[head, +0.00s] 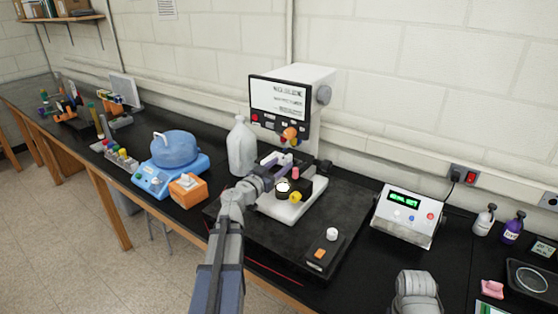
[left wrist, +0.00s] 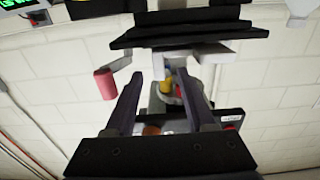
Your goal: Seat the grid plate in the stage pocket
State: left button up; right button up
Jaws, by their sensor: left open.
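My left gripper (head: 280,167) is at the microscope (head: 308,85), in front of its lens turret and above its pale base. It is open, and I see nothing between its fingers. In the left wrist view the fingers (left wrist: 160,82) point toward the microscope's parts, with dark flat plates (left wrist: 185,35) beyond the tips. These may be the stage, but I cannot tell for sure. I cannot make out the grid plate or the stage pocket in either view; the gripper covers part of the stage area. My right gripper is not in view.
A pink cylinder (head: 295,172) and a yellow knob (head: 296,197) are close beside the gripper. A white jug (head: 241,148) stands left of the microscope; a display unit (head: 407,214) stands right of the mat.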

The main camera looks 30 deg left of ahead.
pick_arm(q)
jog(key=shift+w, duration=1.05)
jog(key=shift+w+d+r, duration=0.1)
jog(key=shift+w+r, duration=0.15)
jog(key=shift+w, duration=0.1)
jog(key=w, duration=0.3)
jog(key=w+p, duration=0.1)
jog(key=shift+w+d+r, duration=0.2)
jog(key=shift+w+r, duration=0.05)
jog(key=shift+r, duration=0.05)
jog(key=shift+s, duration=0.1)
jog(key=shift+c, duration=0.2)
grip_shut()
